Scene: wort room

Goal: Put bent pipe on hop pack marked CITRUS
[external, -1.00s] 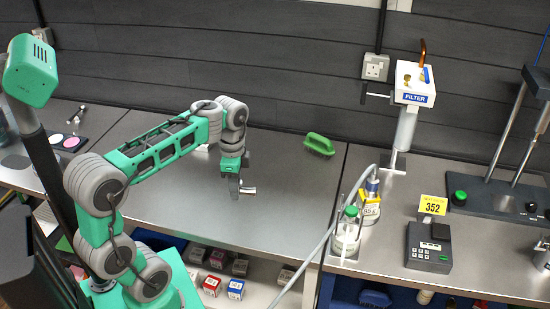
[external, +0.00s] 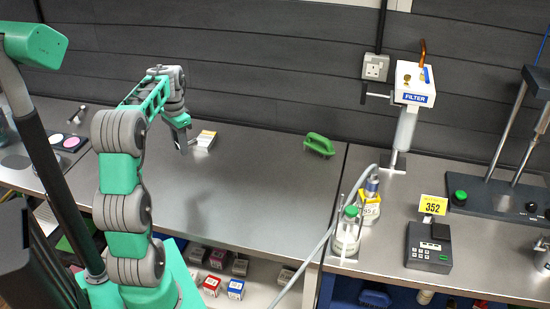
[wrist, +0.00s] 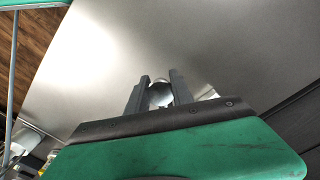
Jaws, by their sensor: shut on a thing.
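In the wrist view my gripper (wrist: 157,88) is shut on the shiny metal bent pipe (wrist: 160,95), which sits between the two dark fingers. Most of the pipe is hidden by the fingers and palm. A pale edge, perhaps the pack, shows just right of the fingers in the wrist view.
A green brush (external: 319,144) lies right of the pack, near the bench's back edge. The bench (external: 250,195) is otherwise clear in the middle. Bottles (external: 369,208), a filter stand (external: 405,125) and a scale (external: 429,247) stand on the right bench. The wall is close behind.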

